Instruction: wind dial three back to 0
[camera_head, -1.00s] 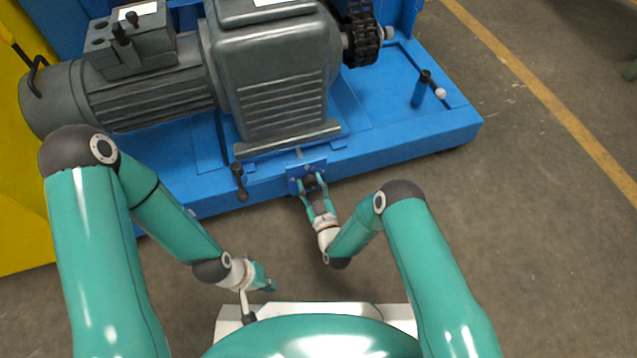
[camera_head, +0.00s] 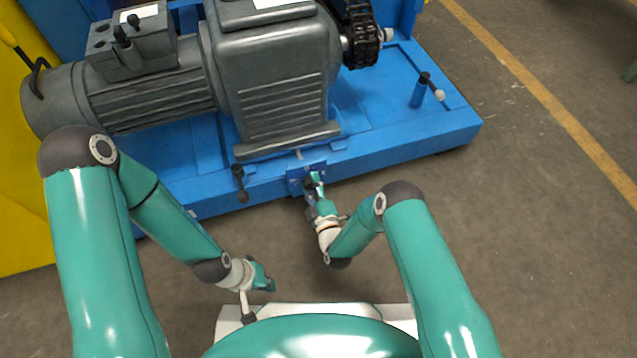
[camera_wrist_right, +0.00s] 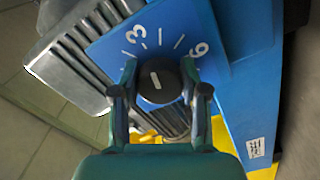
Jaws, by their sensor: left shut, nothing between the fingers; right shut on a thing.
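The dial is a black round knob (camera_wrist_right: 154,88) with a short white line, on a blue plate with white ticks. A numeral 3 and another numeral, a 6 or a 9, show in the right wrist view. The white line points roughly up the picture, between the two numerals. My right gripper (camera_wrist_right: 158,88) is shut on the knob, one finger on each side. In the head view my right gripper (camera_head: 315,183) covers much of the dial plate (camera_head: 293,180). My left gripper (camera_head: 270,286) is shut and empty, low over the floor, away from the dial.
The plate sits on the front edge of a blue base (camera_head: 430,120) under a grey motor and gearbox (camera_head: 275,80). A dark lever (camera_head: 240,183) stands left of the plate. A small handle (camera_head: 424,82) stands at right. A white label (camera_wrist_right: 256,147) is too small to read.

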